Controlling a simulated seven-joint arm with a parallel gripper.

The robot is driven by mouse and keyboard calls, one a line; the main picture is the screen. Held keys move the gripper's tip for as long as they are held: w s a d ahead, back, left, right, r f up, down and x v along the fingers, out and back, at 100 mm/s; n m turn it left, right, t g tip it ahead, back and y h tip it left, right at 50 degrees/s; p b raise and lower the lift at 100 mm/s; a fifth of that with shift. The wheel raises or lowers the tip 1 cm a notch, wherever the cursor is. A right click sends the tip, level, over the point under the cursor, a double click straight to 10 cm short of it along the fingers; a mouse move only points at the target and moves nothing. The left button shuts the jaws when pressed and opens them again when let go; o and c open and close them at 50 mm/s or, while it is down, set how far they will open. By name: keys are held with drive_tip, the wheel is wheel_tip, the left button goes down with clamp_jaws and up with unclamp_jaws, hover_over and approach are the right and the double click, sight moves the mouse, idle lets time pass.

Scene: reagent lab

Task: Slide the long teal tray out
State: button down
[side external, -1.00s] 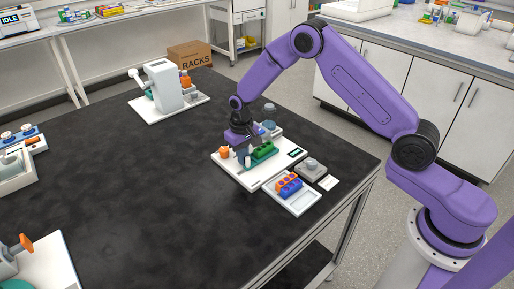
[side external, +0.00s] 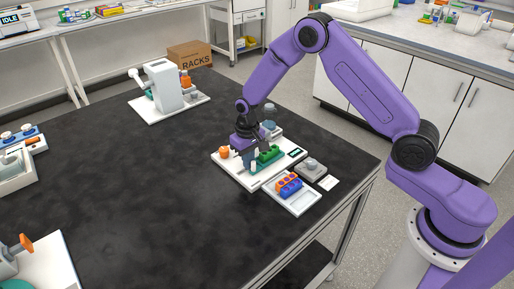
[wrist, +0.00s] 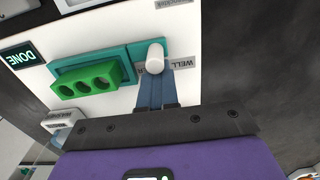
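The long teal tray (wrist: 95,64) lies on a white base plate (wrist: 108,99) and carries a green block (wrist: 85,82) with three holes. It also shows in the side view (side external: 258,163). A white upright peg (wrist: 155,58) stands at the tray's right end in the wrist view. My gripper (wrist: 158,76) is pointed down at this peg, its two grey-blue fingers close together with their tips at it. The peg hides part of the tips, so whether they grip it is unclear. In the side view my gripper (side external: 254,151) is low over the plate, beside the green block.
A DONE display (wrist: 23,54) sits on the plate. An orange-topped item (side external: 223,152) stands at the plate's left in the side view. A white tray (side external: 302,203) with a blue and orange rack is in front, beside a grey device (side external: 312,168).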

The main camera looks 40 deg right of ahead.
drive_tip(key=shift+s, duration=0.5)
drive_tip(key=shift+s, duration=0.55)
drive_tip(key=shift+w, duration=0.25)
drive_tip(key=shift+w, duration=0.35)
wheel_tip(320, 180, up, 7)
idle(0.9)
drive_tip(key=shift+r, duration=0.1)
